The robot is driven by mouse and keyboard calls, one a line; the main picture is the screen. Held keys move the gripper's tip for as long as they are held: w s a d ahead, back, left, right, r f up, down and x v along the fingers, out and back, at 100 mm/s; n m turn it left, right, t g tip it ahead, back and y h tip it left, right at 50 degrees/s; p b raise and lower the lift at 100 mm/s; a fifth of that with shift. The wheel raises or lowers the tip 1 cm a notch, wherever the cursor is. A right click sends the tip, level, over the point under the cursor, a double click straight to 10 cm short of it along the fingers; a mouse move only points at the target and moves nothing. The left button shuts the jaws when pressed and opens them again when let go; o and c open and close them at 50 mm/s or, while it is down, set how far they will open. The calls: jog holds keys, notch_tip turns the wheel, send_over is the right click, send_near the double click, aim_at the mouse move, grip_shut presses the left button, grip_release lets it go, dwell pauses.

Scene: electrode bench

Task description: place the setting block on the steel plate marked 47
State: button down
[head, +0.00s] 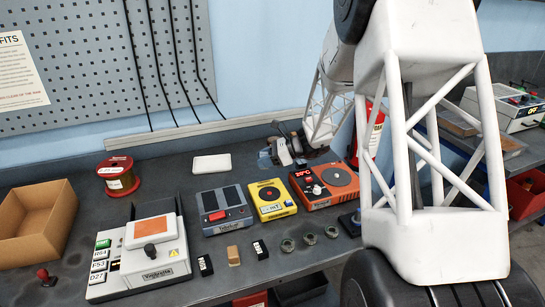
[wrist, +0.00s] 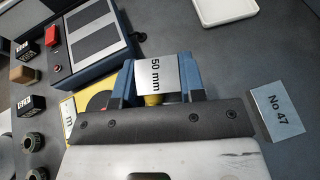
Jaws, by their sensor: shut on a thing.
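The setting block (wrist: 155,75) is a silver block marked "50 mm", seen in the wrist view. My gripper (wrist: 157,84) is shut on it, with one blue finger on each side. The steel plate marked No 47 (wrist: 277,112) is a pale flat plate on the bench, to the right of my gripper in the wrist view. The block is apart from it, and the plate's visible top is bare. In the head view my gripper (head: 287,150) is at the back of the bench. The block is too small there to make out clearly.
A white tray (head: 212,163) lies left of my gripper. A grey-blue device (head: 225,210), a yellow device (head: 271,199) and an orange device (head: 325,186) stand in front. Small blocks and knobs lie nearer the front edge. Bench around the plate is mostly clear.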

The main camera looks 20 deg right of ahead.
jog(key=shift+m+t, duration=0.4)
jog(key=shift+t, duration=0.1)
jog(key=shift+s+d+f, duration=0.1)
jog(key=shift+s+d, duration=0.3)
jog(key=shift+d, duration=0.45)
jog(key=shift+s+d+f, duration=0.1)
jog(key=shift+s+d, duration=0.25)
jog(key=shift+d, duration=0.5)
jog(key=shift+s+d, duration=0.4)
jog(key=shift+d, duration=0.45)
jog(key=shift+w, duration=0.1)
jog(key=w+d, duration=0.1)
jog(key=w, duration=0.4)
jog(key=w+d+f, duration=0.1)
jog(key=w, duration=0.9)
jog(key=shift+w+d+f, duration=0.25)
jog(key=shift+w+d, duration=0.05)
jog(key=shift+d, duration=0.1)
jog(key=shift+f, duration=0.1)
jog(key=shift+f, duration=1.65)
jog(key=shift+f, duration=0.15)
jog(key=c, duration=0.7)
grip_release()
